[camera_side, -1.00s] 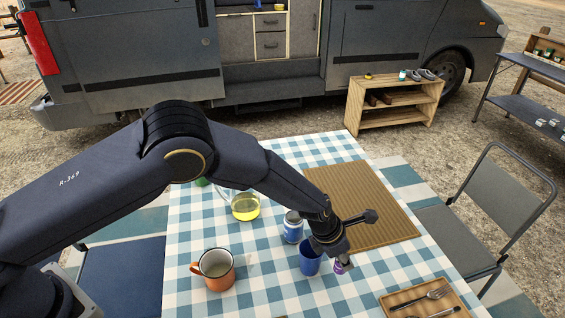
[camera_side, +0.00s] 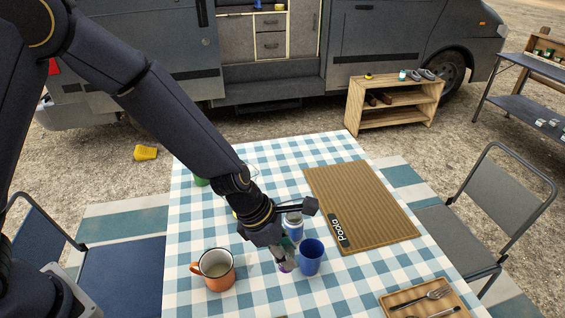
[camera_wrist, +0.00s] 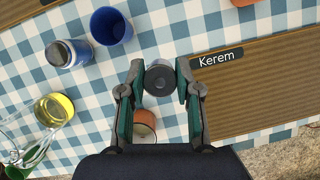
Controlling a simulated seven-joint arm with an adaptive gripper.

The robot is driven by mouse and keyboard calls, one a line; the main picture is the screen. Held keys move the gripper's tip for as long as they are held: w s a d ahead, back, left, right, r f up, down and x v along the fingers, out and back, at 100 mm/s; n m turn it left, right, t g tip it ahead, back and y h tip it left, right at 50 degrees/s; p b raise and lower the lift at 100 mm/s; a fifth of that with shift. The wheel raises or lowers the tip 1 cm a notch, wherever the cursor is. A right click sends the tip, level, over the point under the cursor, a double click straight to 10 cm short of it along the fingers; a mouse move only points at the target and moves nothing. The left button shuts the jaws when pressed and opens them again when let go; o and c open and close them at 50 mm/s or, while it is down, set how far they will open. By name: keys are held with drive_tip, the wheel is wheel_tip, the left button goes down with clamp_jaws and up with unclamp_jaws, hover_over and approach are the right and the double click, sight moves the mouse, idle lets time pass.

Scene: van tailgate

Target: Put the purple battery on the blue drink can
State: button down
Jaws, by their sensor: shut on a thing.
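My gripper (camera_side: 284,262) is shut on the purple battery (camera_side: 283,268). In the wrist view the battery (camera_wrist: 160,79) shows as a dark round end between the fingertips. The blue drink can (camera_side: 295,231), with a silver top, stands upright on the table just behind my gripper and is partly covered by it in the side view. In the wrist view the can (camera_wrist: 67,53) is left of the battery and apart from it. Nothing is seen on the can's top. The battery's exact height above the cloth is hard to tell.
A blue cup (camera_side: 311,258) stands close to the right of my gripper. An orange mug (camera_side: 216,272) is to the left. A glass jug of yellow liquid (camera_wrist: 54,109) stands near the can. A ribbed brown board (camera_side: 365,200) lies at right, and a cutlery tray (camera_side: 400,301) at front right.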

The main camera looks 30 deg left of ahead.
drive_tip(key=w+a+r+n, duration=0.1)
drive_tip(key=w+a+r, duration=0.1)
drive_tip(key=a+r, duration=0.3)
drive_tip(key=w+a+r, duration=0.2)
drive_tip(key=w+a, duration=0.1)
drive_tip(key=a, duration=0.3)
hover_over(294, 216)
wheel_tip(294, 216, down, 9)
drive_tip(key=shift+s+f, duration=0.1)
drive_tip(key=shift+s, duration=0.05)
drive_tip(key=shift+f, duration=1.6)
drive_tip(key=shift+f, duration=0.15)
drive_tip(key=c, duration=0.8)
unclamp_jaws()
